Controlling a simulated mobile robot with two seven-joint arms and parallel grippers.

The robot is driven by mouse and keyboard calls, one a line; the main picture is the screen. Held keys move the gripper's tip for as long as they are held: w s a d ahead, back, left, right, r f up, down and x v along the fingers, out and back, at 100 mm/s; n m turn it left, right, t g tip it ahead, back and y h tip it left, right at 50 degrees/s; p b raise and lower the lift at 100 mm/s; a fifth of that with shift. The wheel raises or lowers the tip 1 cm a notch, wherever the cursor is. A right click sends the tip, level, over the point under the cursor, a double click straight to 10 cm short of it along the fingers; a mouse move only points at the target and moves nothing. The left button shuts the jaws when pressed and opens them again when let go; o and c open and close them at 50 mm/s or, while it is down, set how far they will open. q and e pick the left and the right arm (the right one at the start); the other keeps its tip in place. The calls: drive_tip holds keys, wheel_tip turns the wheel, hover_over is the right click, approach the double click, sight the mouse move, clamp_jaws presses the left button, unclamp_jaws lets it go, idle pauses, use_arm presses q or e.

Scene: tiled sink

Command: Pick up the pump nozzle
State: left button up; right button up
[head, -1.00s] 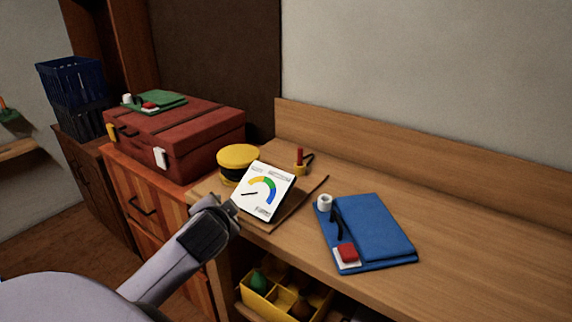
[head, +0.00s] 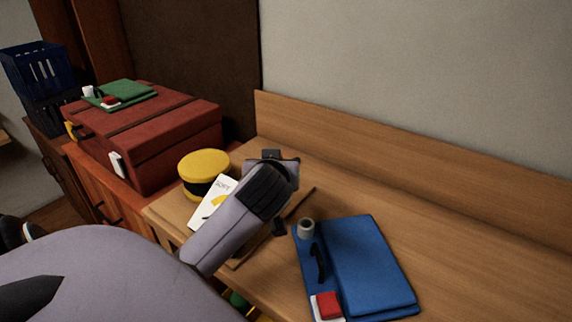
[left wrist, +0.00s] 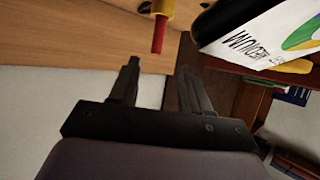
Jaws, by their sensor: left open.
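A small red-and-yellow piece, which I take to be the pump nozzle (left wrist: 159,34), shows at the top of the left wrist view. Its red stem points down toward the gap between my fingertips, and its yellow end is cut by the frame edge. My left gripper (left wrist: 159,66) is open, with nothing between its fingers. The red stem appears just beyond the fingertips, roughly centred, not gripped. In the head view my left gripper (head: 276,190) is over the wooden bench and hides the nozzle. My right gripper is not in view.
A white dial card (head: 210,203) on a brown board stands beside my gripper, with a yellow-and-black round tin (head: 203,172) behind. A blue folder (head: 372,268) lies to the right. A red case (head: 150,135) stands left. The bench (head: 470,245) is clear further right.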

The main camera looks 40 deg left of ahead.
use_arm(q)
drive_tip(key=x, duration=0.6)
drive_tip(key=shift+f, duration=0.1)
drive_tip(key=shift+d+f+x, duration=0.15)
drive_tip(key=shift+x, duration=1.25)
drive_tip(key=shift+d+f+x, duration=0.1)
drive_tip(key=shift+f+x, duration=0.05)
drive_tip(key=shift+x, duration=1.2)
clamp_jaws()
